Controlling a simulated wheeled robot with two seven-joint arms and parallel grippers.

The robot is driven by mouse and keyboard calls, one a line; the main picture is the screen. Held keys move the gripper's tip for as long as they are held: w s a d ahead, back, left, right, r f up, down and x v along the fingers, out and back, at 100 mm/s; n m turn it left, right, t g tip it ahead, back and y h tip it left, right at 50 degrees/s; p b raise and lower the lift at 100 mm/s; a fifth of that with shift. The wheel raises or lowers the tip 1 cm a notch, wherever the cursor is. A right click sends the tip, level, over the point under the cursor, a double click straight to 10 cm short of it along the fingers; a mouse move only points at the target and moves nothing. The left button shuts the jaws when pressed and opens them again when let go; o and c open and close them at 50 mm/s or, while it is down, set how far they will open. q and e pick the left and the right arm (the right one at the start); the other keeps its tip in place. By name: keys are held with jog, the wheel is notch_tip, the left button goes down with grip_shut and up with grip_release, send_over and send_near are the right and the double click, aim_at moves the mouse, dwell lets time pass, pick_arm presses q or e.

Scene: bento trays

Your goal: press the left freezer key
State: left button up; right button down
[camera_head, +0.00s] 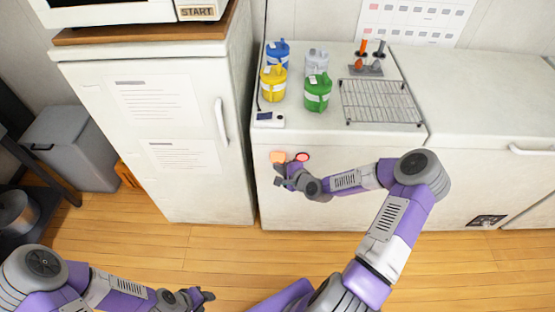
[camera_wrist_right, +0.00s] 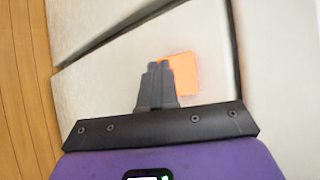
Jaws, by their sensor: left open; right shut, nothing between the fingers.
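The left freezer key, an orange square (camera_head: 278,157), is on the upper front of the white freezer (camera_head: 340,205). A round red key (camera_head: 303,157) is just right of it. My right gripper (camera_head: 281,178) is shut and empty, just below the orange key in the head view. In the right wrist view the closed fingers (camera_wrist_right: 160,66) overlap the left edge of the orange key (camera_wrist_right: 187,75); I cannot tell whether they touch it. My left gripper (camera_head: 207,296) is open and empty at the bottom of the head view, over the floor.
On the freezer top stand blue (camera_head: 278,55), yellow (camera_head: 273,84), grey (camera_head: 316,62) and green (camera_head: 317,93) canisters, a wire rack (camera_head: 380,101) and a small white device (camera_head: 268,119). A white fridge (camera_head: 165,130) stands left. The wooden floor (camera_head: 200,240) in front is clear.

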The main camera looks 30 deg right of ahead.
jog(key=s+a, duration=0.2)
jog(key=s, duration=0.1)
jog(key=s+a+p, duration=0.1)
jog(key=s, duration=0.1)
dwell(0.5)
dwell(0.3)
jog(key=s+a+f+n+g+y, duration=0.1)
jog(key=s+a+f+n+g, duration=0.15)
jog(key=a, duration=0.25)
jog(key=s+a+f+n+g+y+p, duration=0.1)
jog(key=s+a+f+n+g, duration=0.15)
jog(key=a, duration=0.25)
jog(key=s+a+f+n+g+y, duration=0.1)
jog(key=s+a+f+n+y, duration=0.1)
jog(key=a+n, duration=0.25)
jog(key=s+a+f+n+g, duration=0.1)
jog(key=s+n+g, duration=0.1)
jog(key=s, duration=0.2)
jog(key=s+a+f+n+g+h+p, duration=0.1)
jog(key=s+a+n+g, duration=0.1)
jog(key=s+n, duration=0.1)
jog(key=s+a+f+n+g, duration=0.1)
jog(key=s+n+g, duration=0.1)
jog(key=s, duration=0.3)
jog(key=shift+s+a+f+n+h, duration=0.2)
jog(key=shift+s+a+n+h, duration=0.1)
jog(key=shift+n, duration=0.15)
